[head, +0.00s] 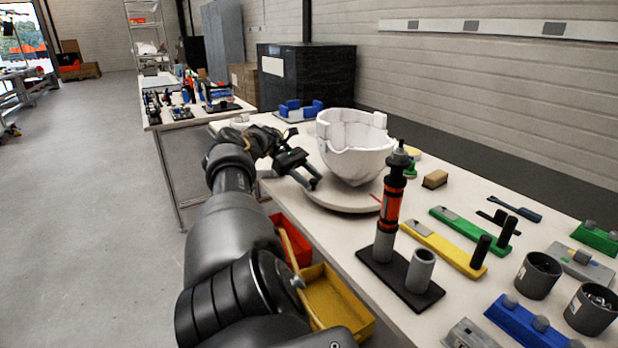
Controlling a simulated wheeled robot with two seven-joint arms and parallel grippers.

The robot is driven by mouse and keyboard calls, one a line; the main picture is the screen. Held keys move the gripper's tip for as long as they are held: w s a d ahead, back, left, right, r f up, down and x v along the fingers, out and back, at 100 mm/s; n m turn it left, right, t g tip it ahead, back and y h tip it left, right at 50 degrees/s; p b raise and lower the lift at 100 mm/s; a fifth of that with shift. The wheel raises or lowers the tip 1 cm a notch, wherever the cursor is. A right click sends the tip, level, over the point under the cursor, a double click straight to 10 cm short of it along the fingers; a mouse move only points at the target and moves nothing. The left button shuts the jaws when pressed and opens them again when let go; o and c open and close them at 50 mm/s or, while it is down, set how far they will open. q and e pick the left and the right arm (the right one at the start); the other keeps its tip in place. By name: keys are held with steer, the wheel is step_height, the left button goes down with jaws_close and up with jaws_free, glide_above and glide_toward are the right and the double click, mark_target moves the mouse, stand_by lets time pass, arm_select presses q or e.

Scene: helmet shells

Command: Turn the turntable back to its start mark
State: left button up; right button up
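The turntable (335,200) is a round pale disc on the bench. A white helmet shell (352,158) sits on it, open side up. A short red mark (376,197) shows at the disc's right edge, partly behind the black and orange tool. My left gripper (312,178) is at the disc's left rim, beside the shell. Its fingertips are small and dark here, and I cannot tell how far apart they are or whether they touch the rim. My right gripper is out of view.
The black and orange tool (391,200) stands upright in a dark holder (380,273) in front of the turntable. Yellow (445,247) and green (470,230) handled bars and a brush (435,179) lie to the right. Red (290,240) and yellow (335,300) bins sit below the bench edge.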

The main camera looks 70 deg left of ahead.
arm_select(q)
steer(key=shift+r, duration=0.3)
step_height(320, 180, up, 2)
steer(key=shift+a+r+b, duration=0.1)
steer(key=shift+r+b, duration=0.15)
steer(key=shift+b, duration=0.1)
steer(key=s+d+r+b, duration=0.3)
steer(key=s+d+r, duration=0.2)
steer(key=d+r, duration=0.5)
steer(key=d, duration=0.3)
steer(key=shift+b, duration=0.3)
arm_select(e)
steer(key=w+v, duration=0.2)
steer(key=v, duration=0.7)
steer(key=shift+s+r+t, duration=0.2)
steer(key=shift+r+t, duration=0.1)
arm_select(q)
steer(key=shift+d+f, duration=0.1)
steer(key=shift+f, duration=0.05)
